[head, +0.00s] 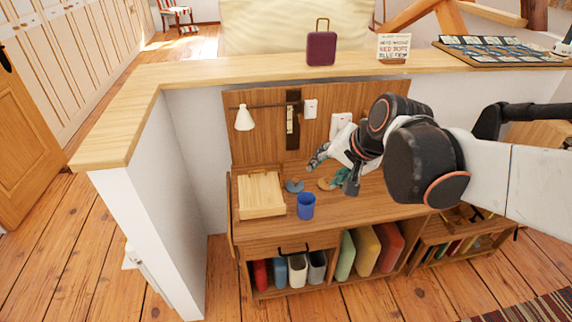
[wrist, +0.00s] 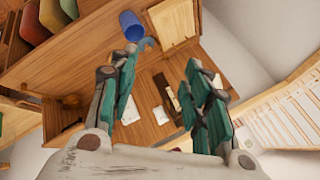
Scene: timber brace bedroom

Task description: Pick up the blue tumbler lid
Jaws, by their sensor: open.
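The blue tumbler lid (head: 294,185) is a small, flat blue-grey disc on the wooden desk, behind the blue tumbler (head: 306,206), which stands upright. In the wrist view the lid (wrist: 149,43) shows as a thin blue-grey curve beside the tumbler (wrist: 131,25), partly hidden by the left finger. My gripper (head: 334,170) has teal-padded fingers and is to the right of the lid in the head view, apart from it. The wrist view shows my gripper (wrist: 163,65) open, with nothing held between its fingers.
A pale wooden tray (head: 262,214) is left of the lid. A small tan object (head: 326,184) lies right of it. A white lamp (head: 244,118) hangs on the back panel (head: 265,152). Books and containers fill the shelf below. A ledge (head: 250,68) runs above the desk.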

